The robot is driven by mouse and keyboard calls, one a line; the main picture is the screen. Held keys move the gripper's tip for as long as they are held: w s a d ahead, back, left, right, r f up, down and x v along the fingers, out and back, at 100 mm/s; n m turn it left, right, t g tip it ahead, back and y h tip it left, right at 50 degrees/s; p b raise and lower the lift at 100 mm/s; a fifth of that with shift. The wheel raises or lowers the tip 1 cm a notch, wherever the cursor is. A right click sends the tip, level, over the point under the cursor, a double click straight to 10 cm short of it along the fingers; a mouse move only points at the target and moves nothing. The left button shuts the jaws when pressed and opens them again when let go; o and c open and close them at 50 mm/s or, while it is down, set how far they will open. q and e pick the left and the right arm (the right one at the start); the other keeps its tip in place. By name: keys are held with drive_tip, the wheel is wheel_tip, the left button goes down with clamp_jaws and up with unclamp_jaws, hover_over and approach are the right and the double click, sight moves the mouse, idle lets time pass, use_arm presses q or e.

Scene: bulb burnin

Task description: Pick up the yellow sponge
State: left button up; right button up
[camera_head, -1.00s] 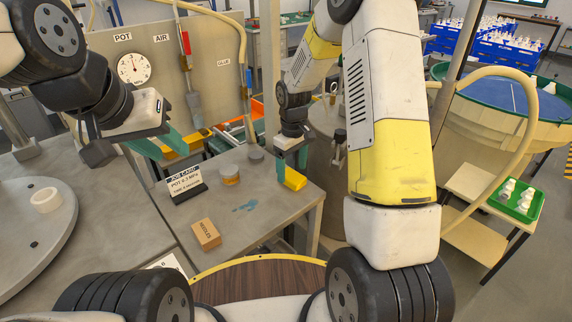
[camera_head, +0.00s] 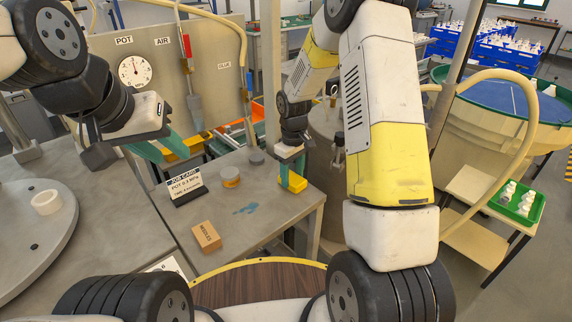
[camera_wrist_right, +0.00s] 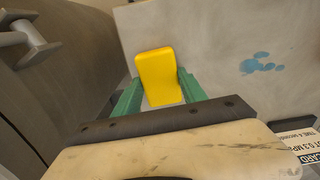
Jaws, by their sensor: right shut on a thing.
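The yellow sponge (camera_head: 294,185) is at the right edge of the grey bench in the head view. In the right wrist view the sponge (camera_wrist_right: 160,74) sits between the two green fingers. My right gripper (camera_head: 290,178) is shut on it, with a finger at each side; the wrist view shows the fingers (camera_wrist_right: 159,92) at its near end. I cannot tell whether the sponge still touches the bench top. My left gripper (camera_head: 165,146) is at the left, above the back of the bench, its green fingers apart and nothing seen between them.
A large grey drum (camera_head: 325,150) stands just right of the bench. A white ring (camera_head: 46,201) lies on a round table at left.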

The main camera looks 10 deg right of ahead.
sight(292, 177)
drive_tip(key=shift+r, duration=0.5)
wheel_tip(292, 177, up, 2)
drive_tip(key=shift+r, duration=0.2)
drive_tip(key=s+a, duration=0.2)
drive_tip(key=s, duration=0.5)
drive_tip(key=s+a+r, duration=0.1)
drive_tip(key=s+a, duration=0.1)
drive_tip(key=s, duration=0.6)
drive_tip(key=shift+s+r, duration=0.25)
drive_tip(key=shift+s, duration=0.05)
drive_tip(key=o, duration=0.5)
drive_tip(key=c, duration=0.3)
drive_tip(key=shift+w, duration=0.15)
drive_tip(key=shift+c, duration=0.3)
